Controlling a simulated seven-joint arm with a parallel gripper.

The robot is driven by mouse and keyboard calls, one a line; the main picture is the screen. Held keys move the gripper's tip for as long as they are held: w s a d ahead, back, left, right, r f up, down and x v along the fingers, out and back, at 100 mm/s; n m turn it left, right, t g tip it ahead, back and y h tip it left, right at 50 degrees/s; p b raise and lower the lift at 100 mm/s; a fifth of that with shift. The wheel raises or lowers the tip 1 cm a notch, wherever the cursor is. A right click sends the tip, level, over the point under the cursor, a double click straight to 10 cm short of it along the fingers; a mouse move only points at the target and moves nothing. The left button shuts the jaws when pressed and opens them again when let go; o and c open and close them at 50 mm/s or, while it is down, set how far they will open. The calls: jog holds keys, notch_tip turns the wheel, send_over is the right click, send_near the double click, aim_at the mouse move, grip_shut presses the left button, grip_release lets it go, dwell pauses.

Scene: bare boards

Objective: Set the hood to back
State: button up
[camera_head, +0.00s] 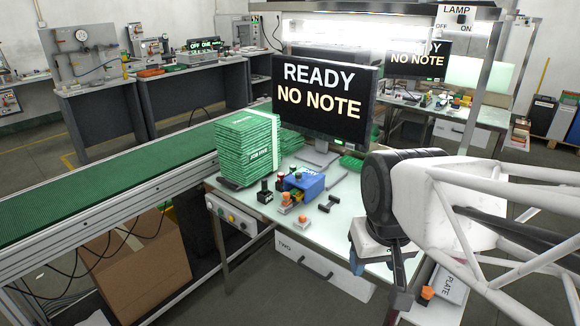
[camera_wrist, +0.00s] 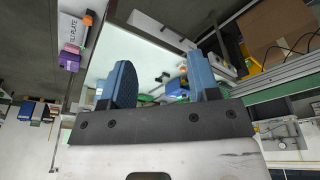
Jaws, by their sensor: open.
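No part in view is labelled as a hood, and I cannot tell for certain which part it is. A long lit fixture (camera_head: 370,33) spans above the work table, on posts, and may be it. Whether it sits forward or back I cannot tell. My gripper (camera_head: 380,278) is over the right front part of the table, well below and in front of that fixture. In the wrist view my gripper (camera_wrist: 162,68) shows two blue fingers spread apart with nothing between them.
The work table (camera_head: 240,198) carries a stack of green boards (camera_head: 245,150), a blue box (camera_head: 304,184), small coloured controls (camera_head: 285,200) and a monitor (camera_head: 325,98) reading READY, NO NOTE. A green conveyor (camera_head: 110,180) lies left. A white plate box (camera_head: 450,285) is near my gripper.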

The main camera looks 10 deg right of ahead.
jog(key=w+r+n, duration=0.2)
jog(key=w+r, duration=0.2)
jog(key=w, duration=1.1)
jog(key=n+g, duration=0.3)
jog(key=n, duration=0.4)
send_over(298, 174)
jog(key=f, duration=1.4)
jog(key=shift+s+d+f, duration=0.15)
jog(key=shift+s+f, duration=0.1)
jog(key=shift+f, duration=0.1)
jog(key=shift+w+f, duration=0.35)
jog(key=shift+w, duration=0.05)
jog(key=shift+f, duration=0.15)
jog(key=shift+f, duration=3.75)
jog(key=shift+c, duration=0.3)
